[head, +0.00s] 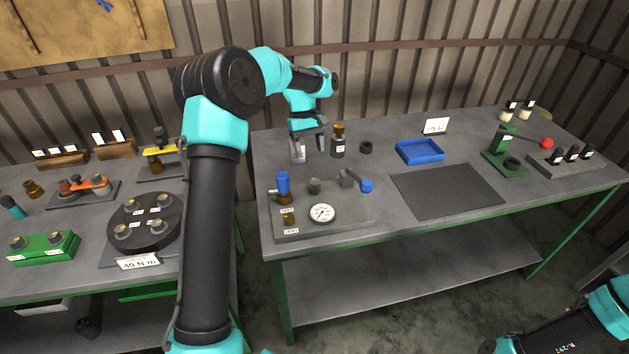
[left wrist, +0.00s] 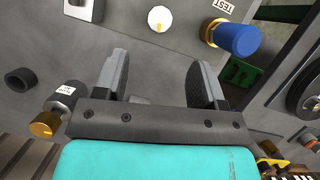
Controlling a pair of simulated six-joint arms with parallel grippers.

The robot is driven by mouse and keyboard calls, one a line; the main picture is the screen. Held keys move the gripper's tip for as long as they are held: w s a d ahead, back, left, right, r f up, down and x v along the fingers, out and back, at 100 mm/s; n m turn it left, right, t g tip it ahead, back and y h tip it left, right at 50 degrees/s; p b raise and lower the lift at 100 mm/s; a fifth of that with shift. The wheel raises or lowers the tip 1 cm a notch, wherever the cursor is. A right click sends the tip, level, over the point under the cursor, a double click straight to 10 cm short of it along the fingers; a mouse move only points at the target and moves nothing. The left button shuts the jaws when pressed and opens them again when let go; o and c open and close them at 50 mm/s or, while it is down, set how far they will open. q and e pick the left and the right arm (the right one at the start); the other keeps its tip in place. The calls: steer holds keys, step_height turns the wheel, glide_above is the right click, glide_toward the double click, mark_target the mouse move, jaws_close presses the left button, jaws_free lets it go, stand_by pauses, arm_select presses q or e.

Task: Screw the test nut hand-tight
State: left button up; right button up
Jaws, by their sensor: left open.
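The test plate (head: 340,222) stands near the front left of the right bench. In the left wrist view, the blue cap (left wrist: 237,40) sits beside a TEST label (left wrist: 219,6). My left gripper (head: 309,148) is open, pointing down behind the plate; its spread fingers (left wrist: 158,85) have nothing between them. I cannot tell which part is the test nut. My right gripper is out of view.
A dark brass-topped cylinder (head: 338,144) stands right beside my left gripper, with a black ring (head: 366,147) beyond. A blue tray (head: 420,151), dark mat (head: 446,192) and green press (head: 504,152) lie to the right. The left bench holds a round black fixture (head: 144,240).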

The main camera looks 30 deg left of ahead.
mark_target(315, 181)
arm_select(q)
steer(key=x, duration=1.1)
steer(key=shift+c, duration=0.4)
steer(key=c, duration=0.8)
steer(key=shift+c, duration=0.2)
steer(key=shift+w+m, duration=0.1)
steer(key=shift+m, duration=0.3)
steer(key=m+g+y, duration=0.1)
steer(key=m, duration=0.2)
steer(key=shift+m+y, duration=0.8)
steer(key=shift+m, duration=1.3)
steer(key=shift+g, duration=0.3)
